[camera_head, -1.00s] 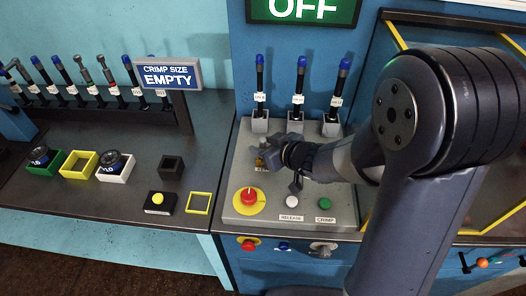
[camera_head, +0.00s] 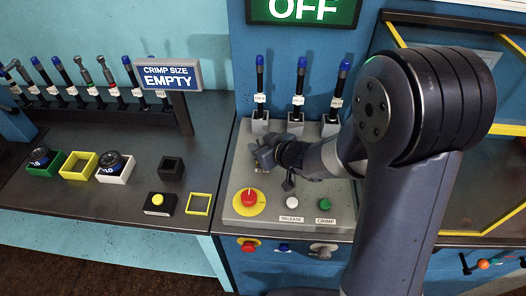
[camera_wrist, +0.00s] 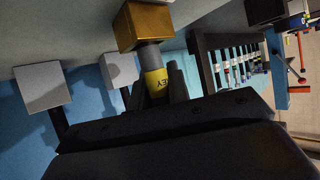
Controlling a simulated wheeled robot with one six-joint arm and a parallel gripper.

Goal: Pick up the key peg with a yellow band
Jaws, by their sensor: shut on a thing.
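The key peg (camera_wrist: 156,82) shows in the wrist view, with a yellow band marked with dark letters and a grey section beside it. My gripper (camera_wrist: 157,88) is shut on the peg at the yellow band, with one dark finger on each side. The peg's grey section meets a gold block (camera_wrist: 143,25); I cannot tell how deep it sits there. In the head view my gripper (camera_head: 262,154) is over the upper left of the grey control panel (camera_head: 232,180), and it hides the peg.
Three upright hoses with blue tops stand in grey sockets (camera_head: 296,127) just behind my gripper. A red button (camera_head: 249,197) on a yellow disc, a white button (camera_head: 292,202) and a green button (camera_head: 325,203) are in front. A hose rack (camera_head: 185,115) stands left.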

